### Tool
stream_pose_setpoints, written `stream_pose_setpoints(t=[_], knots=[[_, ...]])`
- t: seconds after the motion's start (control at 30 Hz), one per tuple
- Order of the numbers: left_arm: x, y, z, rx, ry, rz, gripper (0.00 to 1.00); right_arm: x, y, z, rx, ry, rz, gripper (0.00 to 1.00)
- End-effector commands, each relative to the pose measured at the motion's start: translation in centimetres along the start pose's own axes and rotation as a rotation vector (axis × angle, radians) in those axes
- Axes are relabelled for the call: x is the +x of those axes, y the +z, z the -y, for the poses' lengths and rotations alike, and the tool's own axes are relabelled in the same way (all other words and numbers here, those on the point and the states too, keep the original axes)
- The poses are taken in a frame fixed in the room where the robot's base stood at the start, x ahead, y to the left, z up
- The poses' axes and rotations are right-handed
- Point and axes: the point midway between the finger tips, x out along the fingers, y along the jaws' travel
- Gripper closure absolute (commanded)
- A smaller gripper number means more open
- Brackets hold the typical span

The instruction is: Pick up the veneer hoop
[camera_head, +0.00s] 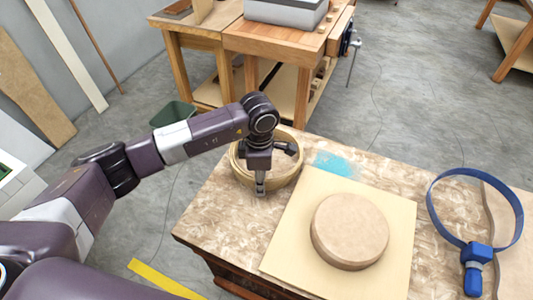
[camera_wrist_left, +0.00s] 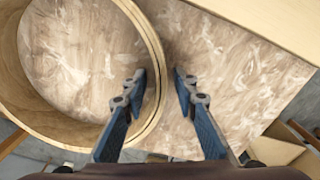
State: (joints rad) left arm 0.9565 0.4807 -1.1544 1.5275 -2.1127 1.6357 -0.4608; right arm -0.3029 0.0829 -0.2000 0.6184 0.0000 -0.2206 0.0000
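The veneer hoop (camera_head: 239,166) is a round, pale wooden band lying on the bench at its back left corner. It fills the left of the left wrist view (camera_wrist_left: 152,40). My left gripper (camera_head: 261,190) is over the near part of the hoop, pointing down. In the left wrist view its two blue fingers (camera_wrist_left: 158,82) are apart, one on the inner side and one on the outer side of the hoop's wall. A gap shows between the fingers and the wall. My right gripper is out of view.
The bench top (camera_head: 225,215) also bears a flat pale board (camera_head: 290,235) with a round wooden form (camera_head: 350,230) on it. A blue band clamp (camera_head: 475,255) lies at the right. A workbench (camera_head: 270,38) stands behind.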

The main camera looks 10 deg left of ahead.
Motion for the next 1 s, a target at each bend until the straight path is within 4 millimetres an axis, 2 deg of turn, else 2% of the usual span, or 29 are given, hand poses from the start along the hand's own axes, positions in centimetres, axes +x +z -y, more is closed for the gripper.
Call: stream_pose_setpoints(t=[0.17,0.4,0.83,1.0], knots=[[0.02,0.02,0.0,0.0,0.0,0.0,0.75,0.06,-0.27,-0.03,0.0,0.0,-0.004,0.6],[-0.01,0.03,0.0,0.0,0.0,0.0,1.0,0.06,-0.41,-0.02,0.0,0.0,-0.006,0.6],[-0.12,0.05,-0.04,0.0,0.001,0.001,1.0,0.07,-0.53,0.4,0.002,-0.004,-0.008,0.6],[-0.9,0.07,-0.11,0.001,0.003,0.001,1.0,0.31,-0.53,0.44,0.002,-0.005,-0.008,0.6]])
